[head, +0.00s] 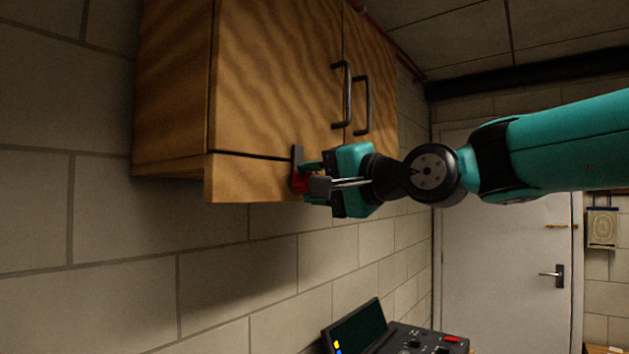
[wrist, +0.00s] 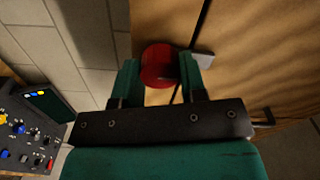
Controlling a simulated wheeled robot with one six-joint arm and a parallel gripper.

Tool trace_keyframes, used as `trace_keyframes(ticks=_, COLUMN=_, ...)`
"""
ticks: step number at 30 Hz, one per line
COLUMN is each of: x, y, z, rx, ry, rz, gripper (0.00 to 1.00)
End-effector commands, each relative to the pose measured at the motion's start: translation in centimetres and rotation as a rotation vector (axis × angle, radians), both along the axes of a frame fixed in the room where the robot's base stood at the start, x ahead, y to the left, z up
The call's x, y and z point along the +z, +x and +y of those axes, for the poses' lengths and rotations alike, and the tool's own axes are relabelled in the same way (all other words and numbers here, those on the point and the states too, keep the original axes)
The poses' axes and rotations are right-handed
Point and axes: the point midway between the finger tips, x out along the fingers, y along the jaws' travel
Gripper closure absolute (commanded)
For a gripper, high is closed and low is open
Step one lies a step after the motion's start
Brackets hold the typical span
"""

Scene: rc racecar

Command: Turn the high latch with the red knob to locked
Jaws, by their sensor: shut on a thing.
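The latch (head: 297,153) is a dark bar at the lower edge of the wooden wall cabinet (head: 270,80). Its red knob (head: 299,181) sits on the front strip below the cabinet doors. In the head view the bar stands about upright, reaching up across the gap onto the door. My gripper (head: 311,181) reaches in from the right and is shut on the red knob, partly covering it. In the wrist view the round red knob (wrist: 159,66) lies between the two green fingers, and a grey end of the latch (wrist: 203,60) shows beside the right finger.
Two dark door handles (head: 345,95) stick out above my gripper. A control console with a screen (head: 395,337) stands below. A white door (head: 495,230) is at the back right. The space below the cabinet along the brick wall is free.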

Motion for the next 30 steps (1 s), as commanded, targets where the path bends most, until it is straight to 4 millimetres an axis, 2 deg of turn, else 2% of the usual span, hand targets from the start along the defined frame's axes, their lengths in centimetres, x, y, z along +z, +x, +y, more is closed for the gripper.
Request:
trace_keyframes(ticks=9, x=0.0, y=0.1, z=-0.1, rx=-0.002, ry=0.002, rz=0.002, gripper=0.85)
trace_keyframes(ticks=10, x=0.0, y=0.1, z=-0.1, rx=-0.002, ry=0.002, rz=0.002, gripper=0.57)
trace_keyframes(ticks=12, x=0.0, y=0.1, z=0.0, rx=-0.002, ry=0.002, rz=0.002, gripper=0.41)
trace_keyframes(ticks=13, x=0.0, y=0.1, z=0.0, rx=-0.002, ry=0.002, rz=0.002, gripper=0.36)
trace_keyframes(ticks=25, x=0.0, y=0.0, z=-0.1, rx=-0.001, ry=0.001, rz=0.001, gripper=0.36)
trace_keyframes(ticks=30, x=-0.2, y=-0.9, z=-1.4, rx=-0.003, ry=0.003, rz=-0.002, gripper=0.36)
